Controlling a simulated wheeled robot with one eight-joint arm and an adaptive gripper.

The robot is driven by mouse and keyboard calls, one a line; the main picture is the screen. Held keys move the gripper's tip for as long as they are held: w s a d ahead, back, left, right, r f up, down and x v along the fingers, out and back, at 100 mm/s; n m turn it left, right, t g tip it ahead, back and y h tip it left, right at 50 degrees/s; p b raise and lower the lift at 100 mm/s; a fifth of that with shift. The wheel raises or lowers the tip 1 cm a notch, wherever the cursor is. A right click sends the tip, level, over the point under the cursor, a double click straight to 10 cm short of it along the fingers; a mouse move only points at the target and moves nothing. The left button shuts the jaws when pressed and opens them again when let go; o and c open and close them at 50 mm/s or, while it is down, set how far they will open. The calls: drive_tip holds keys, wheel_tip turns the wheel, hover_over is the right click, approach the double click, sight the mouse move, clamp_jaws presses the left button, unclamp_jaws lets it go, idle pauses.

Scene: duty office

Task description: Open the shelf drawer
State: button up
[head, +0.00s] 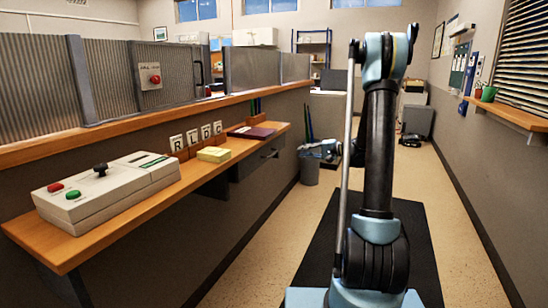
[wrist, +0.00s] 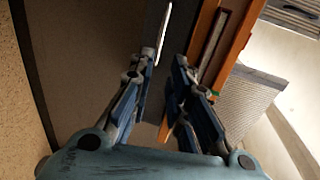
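The shelf drawer (head: 258,160) is a dark grey box under the wooden shelf. It looks shut, with a small handle (head: 270,153) on its front. My gripper (head: 318,149) is out over the aisle to the right of the drawer, partly hidden by my arm. In the wrist view my gripper (wrist: 165,57) has its two blue fingers apart, with nothing held between them. Beyond the fingertips is a dark grey surface, likely the drawer front (wrist: 178,50), with a thin bright bar, likely the handle (wrist: 164,32). The fingertips seem short of the bar; the exact gap is unclear.
A grey bin (head: 309,170) stands on the floor near my gripper.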

sight(273, 154)
drive_tip(key=x, duration=1.6)
drive_tip(key=shift+a, duration=0.2)
